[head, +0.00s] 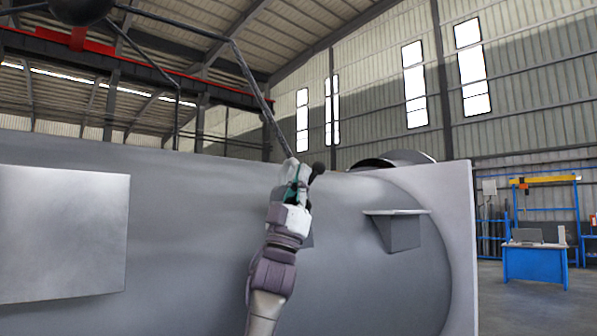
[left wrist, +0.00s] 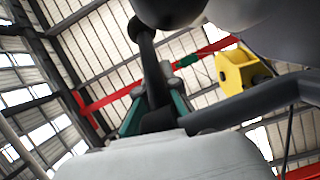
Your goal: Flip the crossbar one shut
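A thin dark bar (head: 255,92) slants down from the upper middle of the head view to my left gripper (head: 296,180). Its upper end joins another rod (head: 175,22) that runs left to a dark rounded body (head: 82,8), cut off by the top edge. My left gripper stands upright before the shell's upper edge. In the left wrist view its green fingers (left wrist: 154,100) lie close on both sides of a dark upright handle piece (left wrist: 152,60) and look shut on it. A black knob (head: 318,168) shows beside the gripper. My right gripper is not in view.
The large grey shell (head: 360,270) fills the lower view, with a pale flange (head: 460,250) at right. A bracket (head: 398,230) and a flat plate (head: 62,235) jut from it. A yellow block (left wrist: 238,70) shows in the wrist view. A blue workbench (head: 535,263) stands far right.

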